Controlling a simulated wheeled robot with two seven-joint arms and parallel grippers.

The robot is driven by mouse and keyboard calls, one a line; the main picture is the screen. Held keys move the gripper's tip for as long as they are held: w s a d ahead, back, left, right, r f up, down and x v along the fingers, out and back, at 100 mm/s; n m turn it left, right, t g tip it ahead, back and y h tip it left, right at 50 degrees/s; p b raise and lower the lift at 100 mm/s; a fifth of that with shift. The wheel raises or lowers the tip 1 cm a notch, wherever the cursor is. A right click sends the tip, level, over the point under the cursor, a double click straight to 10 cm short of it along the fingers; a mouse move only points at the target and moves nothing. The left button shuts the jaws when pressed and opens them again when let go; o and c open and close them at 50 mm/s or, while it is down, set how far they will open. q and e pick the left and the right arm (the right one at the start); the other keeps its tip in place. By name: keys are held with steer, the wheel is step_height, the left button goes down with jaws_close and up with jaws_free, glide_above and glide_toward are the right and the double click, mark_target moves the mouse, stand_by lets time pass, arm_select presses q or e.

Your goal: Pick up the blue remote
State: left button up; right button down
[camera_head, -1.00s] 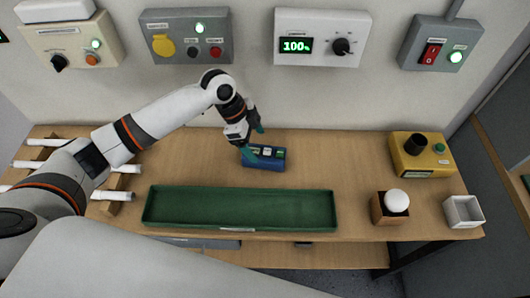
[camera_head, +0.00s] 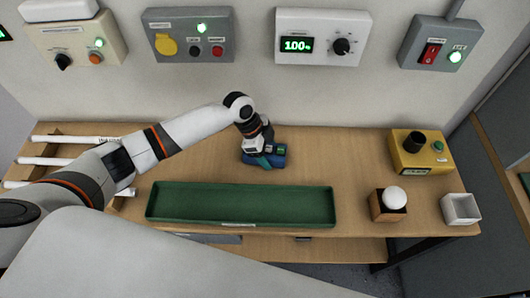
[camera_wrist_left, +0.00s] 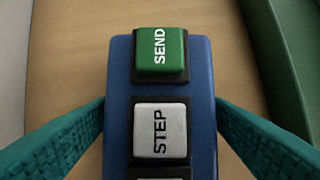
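The blue remote (camera_head: 279,155) lies on the wooden table behind the green tray. In the head view my left gripper (camera_head: 264,155) is down over it and hides part of it. In the left wrist view the remote (camera_wrist_left: 205,90) fills the middle, with a green SEND button (camera_wrist_left: 160,52) and a white STEP button (camera_wrist_left: 159,130). The teal fingers of my left gripper (camera_wrist_left: 160,105) stand on its two long sides, with hardly any gap showing. Whether they press on it cannot be told. My right gripper is not in view.
A long green tray (camera_head: 240,222) lies along the front. A yellow box (camera_head: 422,167), a wooden holder with a white ball (camera_head: 394,197) and a small white open box (camera_head: 460,209) stand at the right. White rods (camera_head: 70,139) lie on a rack at the left. Control boxes hang on the wall.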

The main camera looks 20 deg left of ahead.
arm_select(q)
steer(key=c, duration=0.8)
